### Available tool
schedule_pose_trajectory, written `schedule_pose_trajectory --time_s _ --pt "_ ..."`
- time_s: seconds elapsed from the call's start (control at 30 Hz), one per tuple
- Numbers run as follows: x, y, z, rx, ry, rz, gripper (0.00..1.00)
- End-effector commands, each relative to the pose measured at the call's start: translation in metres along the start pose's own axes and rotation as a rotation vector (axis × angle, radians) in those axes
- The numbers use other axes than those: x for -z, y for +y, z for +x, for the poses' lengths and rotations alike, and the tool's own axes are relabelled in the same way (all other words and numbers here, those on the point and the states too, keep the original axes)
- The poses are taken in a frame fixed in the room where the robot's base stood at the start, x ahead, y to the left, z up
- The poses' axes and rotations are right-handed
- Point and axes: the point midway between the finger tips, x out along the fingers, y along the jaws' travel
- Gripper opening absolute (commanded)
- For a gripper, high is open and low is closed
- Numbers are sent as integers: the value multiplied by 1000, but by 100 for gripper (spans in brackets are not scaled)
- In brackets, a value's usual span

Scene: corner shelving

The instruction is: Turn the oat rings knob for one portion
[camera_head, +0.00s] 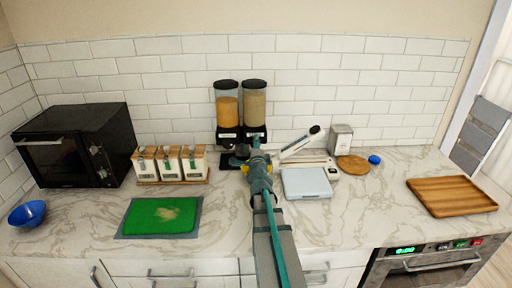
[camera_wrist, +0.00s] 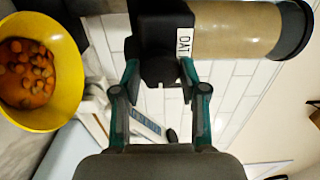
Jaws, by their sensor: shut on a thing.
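The oat rings dispenser (camera_head: 255,103) is the right one of two, a clear cylinder of tan cereal with a black lid and base. In the wrist view, the dispenser (camera_wrist: 235,30) lies sideways, with a white label (camera_wrist: 185,43) reading "OAT". My gripper (camera_wrist: 160,75) has its two fingers at the black lower part of this dispenser, shut on the knob. In the head view, my arm covers the dispenser's front below the label.
A yellow bowl (camera_wrist: 68,68) with orange-brown pieces is close beside my gripper. The other dispenser (camera_head: 227,110) stands directly left. Three white canisters (camera_head: 170,163) stand further left, and a pale blue flat item (camera_head: 306,183) lies to the right. A green board (camera_head: 160,215) lies at front left.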

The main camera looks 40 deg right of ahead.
Motion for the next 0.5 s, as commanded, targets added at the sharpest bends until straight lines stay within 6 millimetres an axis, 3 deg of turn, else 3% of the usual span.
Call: schedule_pose_trajectory --time_s 0.3,0.33,0.5 --pt "0 0 0 0 0 1 8" --pt "0 0 0 0 0 1 44" --pt "0 0 0 0 0 0 68"
